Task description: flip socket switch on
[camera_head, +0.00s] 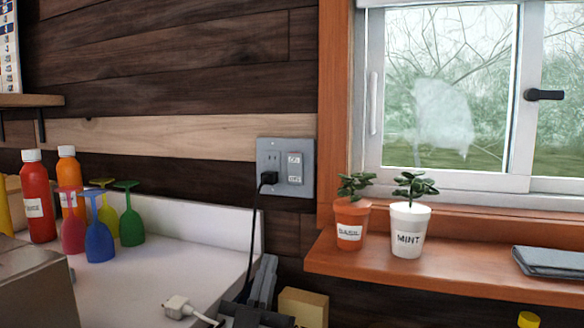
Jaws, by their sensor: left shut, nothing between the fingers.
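A grey socket plate (285,185) is on the dark wood wall, left of the window. Its left half has an outlet with a black plug (268,178) in it, and a black cord hangs down from the plug. Its right half holds the light grey rocker switch (295,168); I cannot tell which way it is tipped. My left gripper (267,268) is at the bottom of the view, below the plate and apart from it. Its grey fingers point up and are shut with nothing between them. My right gripper is not in view.
A white counter (150,270) at left bears red and orange bottles, several coloured glasses and a white plug (182,307). A wooden sill (450,275) at right holds two potted plants (408,230) and a dark flat item. The wall around the switch is clear.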

